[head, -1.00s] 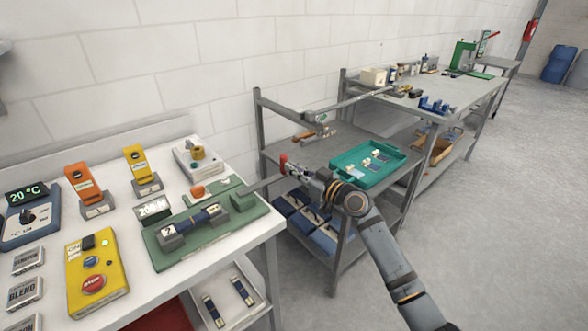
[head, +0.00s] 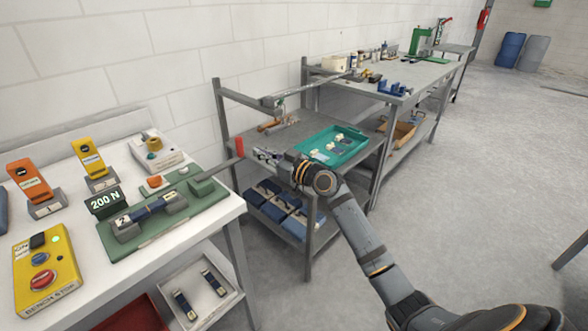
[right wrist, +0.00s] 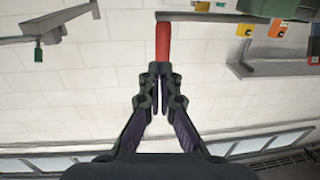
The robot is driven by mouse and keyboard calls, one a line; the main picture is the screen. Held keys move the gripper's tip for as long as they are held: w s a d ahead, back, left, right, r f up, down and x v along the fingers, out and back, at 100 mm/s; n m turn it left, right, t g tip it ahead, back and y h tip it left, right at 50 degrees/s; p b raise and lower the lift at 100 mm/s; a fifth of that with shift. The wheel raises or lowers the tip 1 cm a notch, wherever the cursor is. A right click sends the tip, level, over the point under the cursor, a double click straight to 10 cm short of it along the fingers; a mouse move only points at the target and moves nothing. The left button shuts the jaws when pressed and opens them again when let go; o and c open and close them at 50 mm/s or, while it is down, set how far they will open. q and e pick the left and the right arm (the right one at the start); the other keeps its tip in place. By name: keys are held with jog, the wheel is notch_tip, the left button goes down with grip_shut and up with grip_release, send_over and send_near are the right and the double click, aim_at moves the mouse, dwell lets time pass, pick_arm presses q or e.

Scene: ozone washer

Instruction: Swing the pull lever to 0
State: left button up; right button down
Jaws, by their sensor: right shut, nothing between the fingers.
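The pull lever's red handle (head: 239,147) stands upright at the outer end of a grey bar, just past the table's right edge. The bar runs from a green base (head: 206,205) holding a dark blue specimen between grey clamps. A small display (head: 104,202) behind it reads 200 N. My right gripper (head: 259,153) is shut and empty, just right of the red handle. In the right wrist view the red handle (right wrist: 163,42) lies straight ahead of the fingertips; I cannot tell whether they touch it. My left gripper is out of view.
A yellow control box (head: 46,272) and orange and yellow upright devices stand left on the white table.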

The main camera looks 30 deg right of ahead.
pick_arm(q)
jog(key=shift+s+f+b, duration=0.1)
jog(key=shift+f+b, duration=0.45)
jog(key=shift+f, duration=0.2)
pick_arm(e)
jog(key=v, duration=0.9)
jog(key=shift+w+d+f, duration=0.15)
jog(key=shift+d, duration=0.1)
